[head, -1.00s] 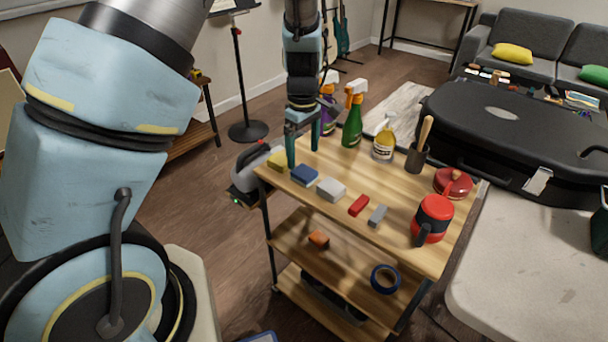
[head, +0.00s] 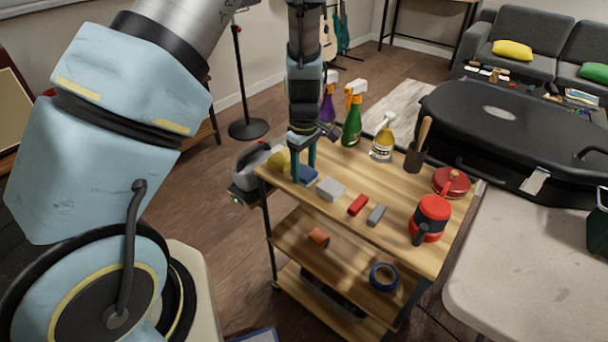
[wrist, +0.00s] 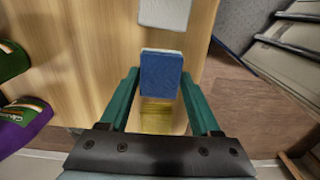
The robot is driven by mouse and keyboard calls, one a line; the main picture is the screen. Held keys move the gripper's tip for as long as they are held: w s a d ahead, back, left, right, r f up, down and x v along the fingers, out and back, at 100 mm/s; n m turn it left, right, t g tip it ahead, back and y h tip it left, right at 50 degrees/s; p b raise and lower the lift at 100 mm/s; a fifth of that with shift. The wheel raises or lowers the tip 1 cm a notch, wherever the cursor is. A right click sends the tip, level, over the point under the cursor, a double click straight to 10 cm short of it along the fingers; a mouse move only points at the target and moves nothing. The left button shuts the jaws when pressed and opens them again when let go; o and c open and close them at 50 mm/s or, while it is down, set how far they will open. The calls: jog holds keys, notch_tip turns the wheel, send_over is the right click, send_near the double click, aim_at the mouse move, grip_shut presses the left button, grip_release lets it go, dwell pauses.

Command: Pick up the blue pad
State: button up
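The blue pad (head: 308,174) lies on the top shelf of the wooden cart (head: 400,234), near its left end. I cannot tell exactly how high the fingertips are above the shelf.
A yellow pad (head: 280,161) and a grey-white pad (head: 330,189) lie on either side. A red block (head: 357,205), a grey block (head: 376,214) and a red mug (head: 431,218) stand further right. Spray bottles (head: 352,118) line the back edge.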

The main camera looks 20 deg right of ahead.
aim_at(304, 171)
jog(key=c, duration=0.8)
notch_tip(304, 171, up, 10)
jog(key=shift+r+b, duration=0.1)
jog(key=shift+b, duration=0.6)
